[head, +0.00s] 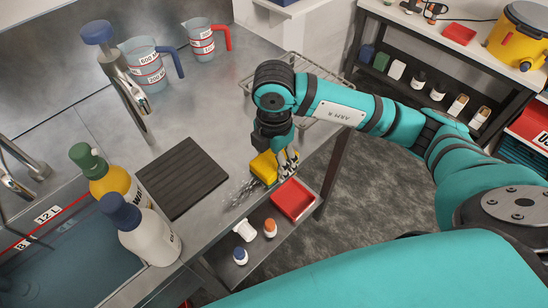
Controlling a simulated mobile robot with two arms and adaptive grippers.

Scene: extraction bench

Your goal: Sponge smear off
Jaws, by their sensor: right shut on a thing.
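The yellow sponge (263,167) is in my right gripper (285,165), low over the steel bench top (222,138) near its front edge. The gripper is shut on the sponge and hides part of it. I cannot tell whether the sponge touches the bench. A mottled grey smear (240,193) lies on the bench just left of and below the sponge in the head view. My left gripper is not in view.
A dark ribbed mat (183,178) lies left of the smear. Bottles with green (88,158) and blue (121,210) caps stand by the sink (75,262). Measuring jugs (146,70) stand at the back.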

